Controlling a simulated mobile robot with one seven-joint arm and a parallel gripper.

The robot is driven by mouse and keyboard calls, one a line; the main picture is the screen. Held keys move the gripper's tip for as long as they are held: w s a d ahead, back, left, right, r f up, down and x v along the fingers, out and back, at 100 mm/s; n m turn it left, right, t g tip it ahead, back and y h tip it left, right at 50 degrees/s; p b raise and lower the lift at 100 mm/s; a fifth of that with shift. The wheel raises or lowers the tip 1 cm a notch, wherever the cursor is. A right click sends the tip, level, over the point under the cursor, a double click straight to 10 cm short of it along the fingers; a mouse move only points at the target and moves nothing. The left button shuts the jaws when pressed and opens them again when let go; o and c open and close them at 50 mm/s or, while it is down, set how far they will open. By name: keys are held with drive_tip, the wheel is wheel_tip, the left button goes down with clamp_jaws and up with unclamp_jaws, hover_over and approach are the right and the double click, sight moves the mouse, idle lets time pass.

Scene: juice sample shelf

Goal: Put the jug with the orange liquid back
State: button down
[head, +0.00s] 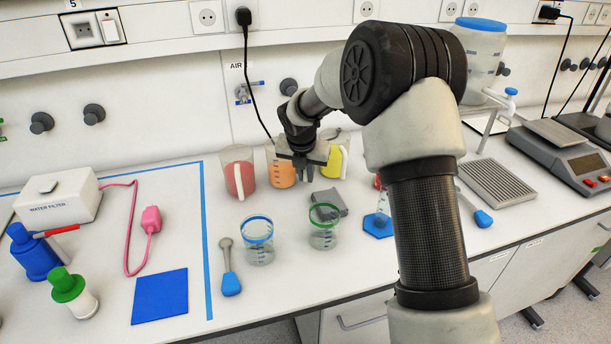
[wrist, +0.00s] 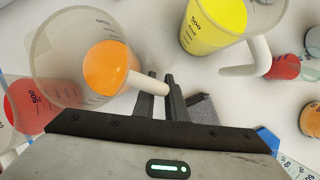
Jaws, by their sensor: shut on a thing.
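The jug with the orange liquid (head: 281,176) stands upright in the back row, between the jug with red liquid (head: 239,178) and the jug with yellow liquid (head: 333,163). My gripper (head: 303,172) is at its right side and partly covers it. In the wrist view, my gripper (wrist: 160,84) is shut on the pale handle of the orange jug (wrist: 108,68). The red jug (wrist: 28,105) is at the left there and the yellow jug (wrist: 215,25) at the upper right. I cannot tell whether the orange jug's base touches the bench.
A grey block (head: 330,198) lies in front of the yellow jug. A blue-rimmed beaker (head: 258,240) and a green-rimmed beaker (head: 324,228) stand nearer the front. Blue tape (head: 205,240) bounds the left area, with a white water filter box (head: 58,200).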

drive_tip(key=c, duration=1.8)
unclamp_jaws()
